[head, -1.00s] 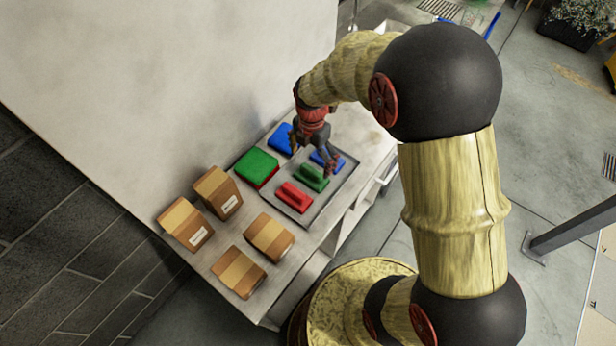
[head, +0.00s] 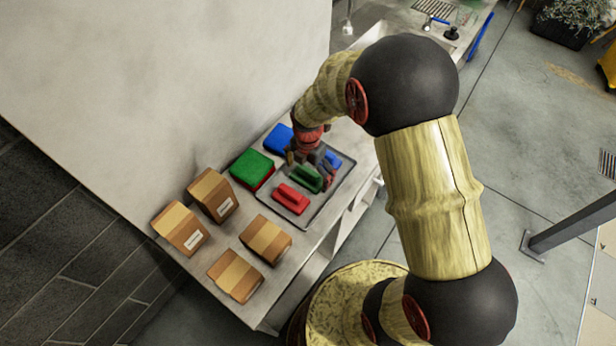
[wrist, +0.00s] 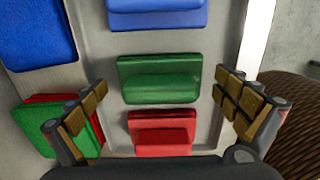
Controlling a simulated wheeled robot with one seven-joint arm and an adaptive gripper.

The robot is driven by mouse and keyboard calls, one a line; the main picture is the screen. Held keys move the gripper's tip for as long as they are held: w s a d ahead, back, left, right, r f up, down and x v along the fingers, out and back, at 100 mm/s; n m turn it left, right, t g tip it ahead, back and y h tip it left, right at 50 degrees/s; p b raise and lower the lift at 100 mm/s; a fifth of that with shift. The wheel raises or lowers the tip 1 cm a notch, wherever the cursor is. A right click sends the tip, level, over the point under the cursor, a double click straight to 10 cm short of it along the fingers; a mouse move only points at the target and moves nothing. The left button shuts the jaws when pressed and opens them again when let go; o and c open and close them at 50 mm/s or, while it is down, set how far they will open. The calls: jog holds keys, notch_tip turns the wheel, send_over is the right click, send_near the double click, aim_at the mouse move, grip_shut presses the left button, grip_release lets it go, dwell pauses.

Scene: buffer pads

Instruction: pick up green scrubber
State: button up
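The green scrubber (head: 306,180) lies on a grey tray (head: 322,207), between a red scrubber (head: 291,199) and a blue scrubber (head: 332,160). In the wrist view the green scrubber (wrist: 160,80) lies in the middle, with its raised handle facing up. My gripper (head: 309,168) is just above the tray, over the green scrubber. In the wrist view its two fingers (wrist: 164,100) are wide apart, one to the left and one to the right of the green scrubber, with nothing between them in contact. Part of the blue scrubber is hidden behind my gripper in the head view.
A green and red pad stack (head: 252,168) and a blue pad (head: 279,138) lie left of the tray. Several brown boxes (head: 266,238) stand at the near end of the counter (head: 206,257). A wall (head: 180,80) rises along its back.

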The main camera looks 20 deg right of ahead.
aim_at(308, 170)
jog(key=shift+c, duration=1.2)
jog(key=c, duration=1)
jog(key=shift+r, duration=0.55)
notch_tip(308, 170, up, 2)
jog(key=shift+r+p, duration=0.2)
jog(key=shift+p, duration=0.15)
jog(key=s+r+p, duration=0.1)
jog(key=s+r, duration=0.2)
jog(key=s, duration=0.1)
jog(key=s+d+r, duration=0.1)
jog(key=s+r, duration=0.2)
jog(key=s, duration=0.2)
jog(key=s+r+p, duration=0.1)
jog(key=s+r, duration=0.2)
jog(key=s, duration=0.2)
jog(key=shift+d+r+p, duration=0.25)
jog(key=shift+p, duration=0.05)
